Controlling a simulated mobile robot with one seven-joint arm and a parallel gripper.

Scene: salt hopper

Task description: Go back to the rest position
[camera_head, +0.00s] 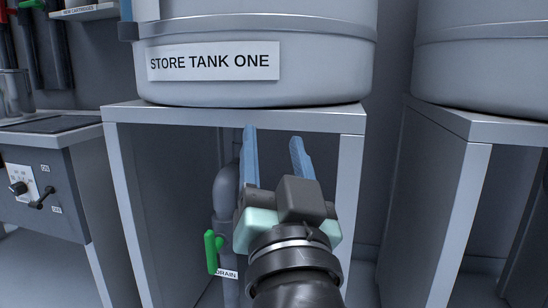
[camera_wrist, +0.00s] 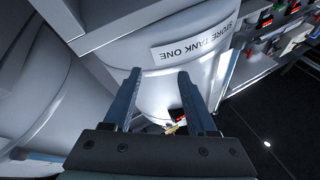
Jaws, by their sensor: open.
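My gripper (camera_head: 275,155) is raised in front of the metal stand (camera_head: 240,118) under store tank one in the head view. Its two blue fingers are apart, with nothing between them. In the wrist view my gripper (camera_wrist: 160,98) is also open, its fingers overlapping the view of store tank one (camera_wrist: 170,75). Nothing is held.
Store tank one (camera_head: 330,45) sits on the stand, with a second tank (camera_head: 485,60) at right. A green-handled drain valve (camera_head: 211,252) is just left of my gripper on a grey pipe (camera_head: 226,190). A control cabinet (camera_head: 50,190) stands at left.

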